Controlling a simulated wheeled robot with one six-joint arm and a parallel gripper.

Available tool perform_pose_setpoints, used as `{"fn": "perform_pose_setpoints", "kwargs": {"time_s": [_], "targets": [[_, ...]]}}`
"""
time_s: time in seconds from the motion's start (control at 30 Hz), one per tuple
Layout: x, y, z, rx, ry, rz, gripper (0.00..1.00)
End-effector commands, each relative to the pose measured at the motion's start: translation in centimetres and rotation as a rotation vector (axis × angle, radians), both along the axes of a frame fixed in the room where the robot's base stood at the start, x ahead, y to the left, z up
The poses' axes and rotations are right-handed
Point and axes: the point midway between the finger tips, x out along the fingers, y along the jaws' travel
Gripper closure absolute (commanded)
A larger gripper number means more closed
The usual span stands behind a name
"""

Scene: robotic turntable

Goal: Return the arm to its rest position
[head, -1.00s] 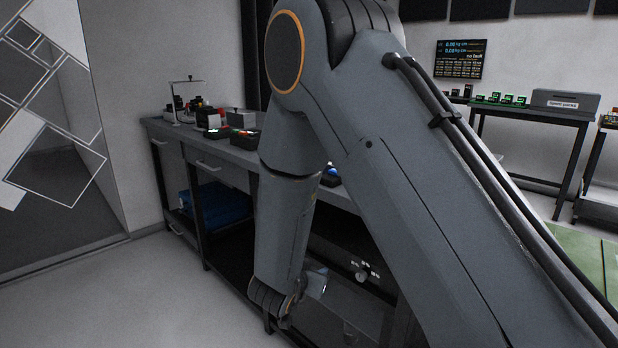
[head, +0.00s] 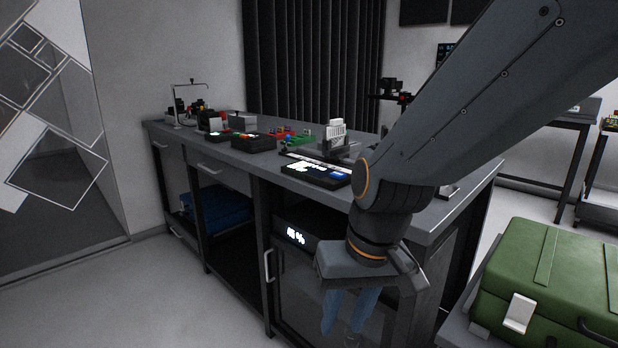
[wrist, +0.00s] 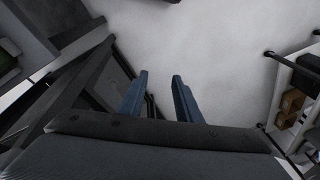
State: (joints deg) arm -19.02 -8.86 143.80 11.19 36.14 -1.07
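My gripper (head: 350,312) hangs low in front of the workbench, its blue fingers pointing down. In the wrist view its two blue fingers (wrist: 160,90) stand apart with bare floor between them. Nothing is held. My arm comes in from the upper right of the head view and bends at a joint beside the bench's front edge. The gripper is below the level of the bench top, and the head view does not show clearly how far it is from the cabinet front.
The workbench (head: 440,215) carries several small devices, a lit panel (head: 318,171) and trays. A green case (head: 550,275) stands at the right. A blue item (head: 218,203) lies on the bench's lower shelf. Open floor (head: 120,290) spreads at the left front.

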Motion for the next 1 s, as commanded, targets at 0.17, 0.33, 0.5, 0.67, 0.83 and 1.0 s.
{"fn": "perform_pose_setpoints", "kwargs": {"time_s": [0.17, 0.33, 0.5, 0.67, 0.83, 1.0], "targets": [[-3.6, -2.8, 0.9, -0.064, 0.067, 0.034, 0.69], [-5.9, -5.0, 1.8, -0.113, 0.118, 0.044, 0.69], [-5.7, -5.6, 2.9, -0.115, 0.118, 0.018, 0.69], [-5.5, -6.5, 3.9, -0.119, 0.119, -0.011, 0.69], [-5.4, -7.6, 5.5, -0.124, 0.123, -0.05, 0.69], [-5.5, -9.7, 7.9, -0.133, 0.129, -0.107, 0.69]]}}
